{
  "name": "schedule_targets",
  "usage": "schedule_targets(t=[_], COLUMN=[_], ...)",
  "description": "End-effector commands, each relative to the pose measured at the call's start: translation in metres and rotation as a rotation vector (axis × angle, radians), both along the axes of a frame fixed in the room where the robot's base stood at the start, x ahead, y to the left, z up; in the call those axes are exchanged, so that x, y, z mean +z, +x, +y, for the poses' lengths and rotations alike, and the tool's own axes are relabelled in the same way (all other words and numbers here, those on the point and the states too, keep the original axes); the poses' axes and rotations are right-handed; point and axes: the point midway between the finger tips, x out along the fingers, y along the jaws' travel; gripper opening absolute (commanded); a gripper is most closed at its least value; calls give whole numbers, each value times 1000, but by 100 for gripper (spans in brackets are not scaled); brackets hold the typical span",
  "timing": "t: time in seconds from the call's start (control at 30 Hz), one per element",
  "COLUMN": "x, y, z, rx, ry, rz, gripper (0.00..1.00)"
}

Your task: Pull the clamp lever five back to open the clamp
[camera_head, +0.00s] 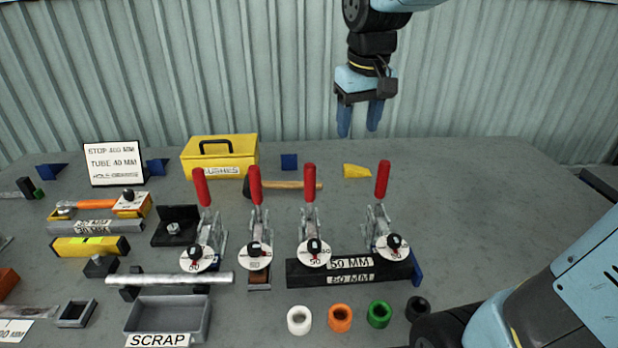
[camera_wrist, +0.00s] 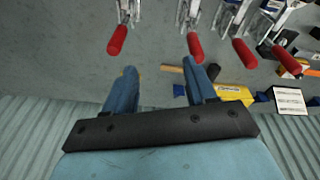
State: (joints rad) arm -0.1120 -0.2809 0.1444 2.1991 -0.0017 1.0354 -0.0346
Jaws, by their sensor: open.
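Three toggle clamps with upright red levers stand at the middle of the bench: left lever (camera_head: 201,187), second lever (camera_head: 255,184) and third lever (camera_head: 310,183). A further clamp on the right has a red lever (camera_head: 382,179), also upright. I cannot tell which lever is number five; the discs in front are too small to read surely. In the wrist view the right clamp's lever (camera_wrist: 117,40) and the third lever (camera_wrist: 194,46) lie beyond my fingertips. My gripper (camera_head: 359,130) is open and empty, pointing down, above and behind the levers. It also shows in the wrist view (camera_wrist: 160,68).
A yellow box (camera_head: 219,157), a hammer (camera_head: 285,185) and a yellow wedge (camera_head: 356,171) lie behind the clamps. A dark 50 MM bar (camera_head: 305,274) lies under the right clamps. Coloured rings, including a green one (camera_head: 379,314), stand in front. The bench's right side is clear.

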Motion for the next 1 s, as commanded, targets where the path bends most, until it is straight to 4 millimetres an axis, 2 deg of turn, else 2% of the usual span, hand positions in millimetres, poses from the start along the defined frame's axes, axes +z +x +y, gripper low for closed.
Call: schedule_targets(t=[0.2, 0.4, 0.53, 0.73, 1.0], x=[-19, -34, -39, -50, -94], y=[39, 60, 65, 66, 65], z=[46, 77, 86, 87, 87], rx=[98, 161, 178, 182, 182], ry=[-16, -23, -24, -24, -25], rz=[103, 168, 186, 191, 193], gripper=[56, 56, 56, 56, 56])
